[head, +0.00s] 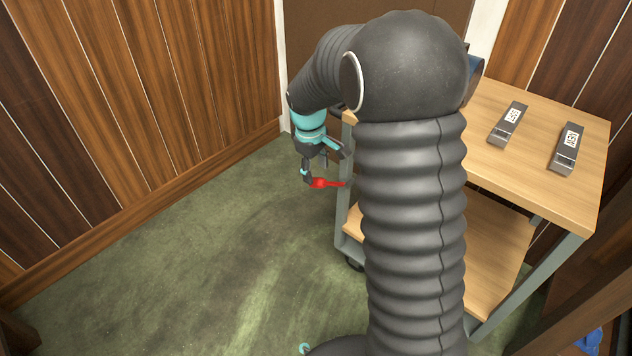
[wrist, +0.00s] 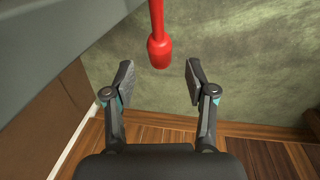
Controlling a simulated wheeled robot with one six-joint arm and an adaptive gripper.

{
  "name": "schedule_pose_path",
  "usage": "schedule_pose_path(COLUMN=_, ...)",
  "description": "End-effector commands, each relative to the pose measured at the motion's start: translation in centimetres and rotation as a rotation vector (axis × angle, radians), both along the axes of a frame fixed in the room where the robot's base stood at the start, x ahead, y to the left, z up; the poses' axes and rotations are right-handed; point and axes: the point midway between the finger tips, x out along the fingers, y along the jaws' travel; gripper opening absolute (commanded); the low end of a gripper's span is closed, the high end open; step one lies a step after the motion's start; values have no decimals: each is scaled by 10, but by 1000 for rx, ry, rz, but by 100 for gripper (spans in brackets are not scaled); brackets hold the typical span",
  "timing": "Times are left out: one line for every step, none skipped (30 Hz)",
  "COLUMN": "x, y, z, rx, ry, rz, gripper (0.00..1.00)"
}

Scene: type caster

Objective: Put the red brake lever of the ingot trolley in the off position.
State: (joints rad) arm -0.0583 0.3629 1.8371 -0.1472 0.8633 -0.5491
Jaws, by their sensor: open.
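The red brake lever (head: 325,184) sticks out to the left from the side of the ingot trolley (head: 567,109) in the head view. In the wrist view the lever (wrist: 159,45) hangs in from the top edge, its thick rounded end between and a little beyond my fingertips. My gripper (wrist: 160,80) is open, one finger on each side of the lever's end, with gaps on both sides. In the head view my gripper (head: 322,170) is at the lever, partly overlapping it. My arm hides the lever's mount and much of the trolley.
Two metal ingots with printed labels, one nearer the middle (head: 509,124) and one to the right (head: 566,150), lie on the trolley's wooden top. A lower wooden shelf (head: 493,262) is bare where visible. Green floor (head: 215,240) lies open left of the trolley, up to a wood-panelled wall (head: 150,110).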

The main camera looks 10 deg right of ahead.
Motion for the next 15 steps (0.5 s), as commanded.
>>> schedule_pose_path(x=0, y=-1, z=-11, rx=0, ry=4, rz=0, gripper=56)
schedule_pose_path(x=1, y=-2, z=-16, rx=0, ry=4, rz=0, gripper=56)
schedule_pose_path(x=1, y=-2, z=-21, rx=0, ry=4, rz=0, gripper=56)
schedule_pose_path(x=1, y=-3, z=-25, rx=-1, ry=2, rz=0, gripper=56)
schedule_pose_path(x=2, y=-3, z=-29, rx=-1, ry=2, rz=0, gripper=56)
schedule_pose_path(x=3, y=-3, z=-33, rx=-1, ry=1, rz=0, gripper=56)
schedule_pose_path(x=3, y=-4, z=-36, rx=-1, ry=1, rz=0, gripper=56)
schedule_pose_path(x=3, y=-4, z=-38, rx=-1, ry=2, rz=0, gripper=56)
schedule_pose_path(x=3, y=-4, z=-41, rx=-1, ry=1, rz=0, gripper=56)
schedule_pose_path(x=4, y=-4, z=-42, rx=-1, ry=1, rz=0, gripper=56)
schedule_pose_path(x=4, y=-5, z=-43, rx=0, ry=0, rz=0, gripper=56)
schedule_pose_path(x=4, y=-5, z=-45, rx=0, ry=0, rz=0, gripper=56)
schedule_pose_path(x=4, y=-5, z=-45, rx=-1, ry=-1, rz=0, gripper=56)
schedule_pose_path(x=4, y=-5, z=-46, rx=-1, ry=-1, rz=0, gripper=56)
schedule_pose_path(x=4, y=-5, z=-46, rx=0, ry=-1, rz=0, gripper=56)
